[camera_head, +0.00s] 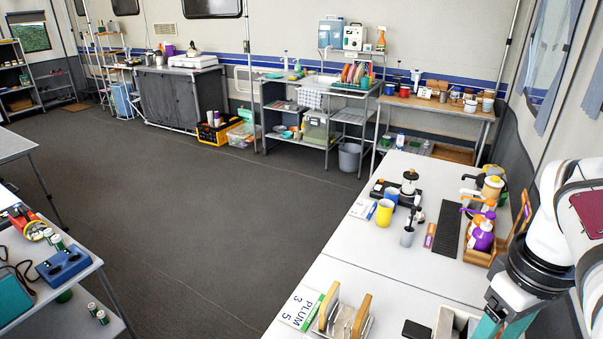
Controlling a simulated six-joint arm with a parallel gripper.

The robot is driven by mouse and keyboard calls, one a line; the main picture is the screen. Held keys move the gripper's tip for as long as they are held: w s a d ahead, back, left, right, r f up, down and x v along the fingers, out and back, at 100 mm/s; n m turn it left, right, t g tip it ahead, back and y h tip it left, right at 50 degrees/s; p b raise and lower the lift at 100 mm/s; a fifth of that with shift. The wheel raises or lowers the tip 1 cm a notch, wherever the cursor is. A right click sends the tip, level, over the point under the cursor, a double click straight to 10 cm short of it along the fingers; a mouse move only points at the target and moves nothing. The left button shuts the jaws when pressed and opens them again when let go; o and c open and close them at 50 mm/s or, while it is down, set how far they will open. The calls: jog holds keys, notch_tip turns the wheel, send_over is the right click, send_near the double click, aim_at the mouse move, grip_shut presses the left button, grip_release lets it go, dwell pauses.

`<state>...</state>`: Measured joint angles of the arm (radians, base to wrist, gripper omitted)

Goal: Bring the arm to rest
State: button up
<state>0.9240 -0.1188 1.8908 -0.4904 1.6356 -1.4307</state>
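My white arm (563,225) comes in from the right edge and bends down over the right end of the white table (335,265). My gripper (502,325), with teal parts below a black joint, is at the bottom right, cut off by the lower frame edge. Its fingertips are out of view, so I cannot tell whether it is open or shut, or whether it holds anything. A light, open-topped box (455,322) is just left of it; I cannot tell whether they touch.
A wooden rack (345,318), a "PLUM 5" card (302,307) and a dark item (416,330) lie near the front. Cups (384,213), a glass-topped brewer (409,182) and a purple bottle (483,236) stand farther back. Open floor (200,220) is left of the table.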

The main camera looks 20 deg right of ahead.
jog(key=shift+r, duration=0.35)
jog(key=w+a+f+m+t+y, duration=0.1)
jog(key=w+a+f, duration=0.15)
jog(key=a, duration=0.35)
jog(key=w+a+f+m+t, duration=0.1)
jog(key=w+a, duration=0.3)
jog(key=a, duration=0.3)
jog(key=s+a+f+m+g, duration=0.2)
jog(key=s+a+f, duration=0.4)
jog(key=s+a, duration=0.4)
jog(key=shift+s+a+f+m+y, duration=0.2)
jog(key=shift+a+m+y, duration=0.2)
jog(key=shift+a+m, duration=0.65)
